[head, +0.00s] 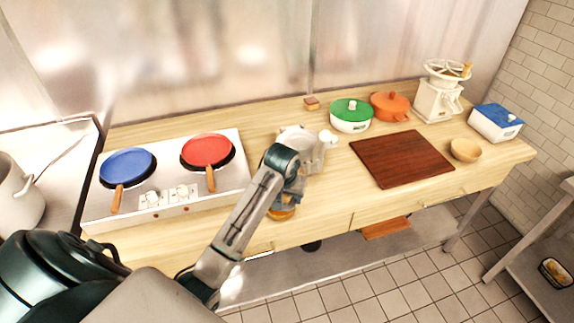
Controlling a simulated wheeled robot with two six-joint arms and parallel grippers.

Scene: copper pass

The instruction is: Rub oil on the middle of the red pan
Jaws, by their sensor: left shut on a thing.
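The red pan (207,151) sits on the right burner of the stove (165,205), its wooden handle pointing toward me. Its middle is in plain view and looks bare. My left gripper (297,184) is to the right of the stove, over the counter's front part, apart from the pan. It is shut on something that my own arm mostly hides. An amber-coloured item (282,212) shows just below it, partly covered by the arm. I cannot tell whether it is a container of oil or touches the gripper. My right gripper is not in view.
A blue pan (127,167) sits on the left burner. A cutting board (402,158), green-lidded pot (351,115), orange pot (390,106), grinder (439,98), wooden bowl (466,150) and blue-lidded box (496,122) stand right. A small brown block (312,103) lies at the back.

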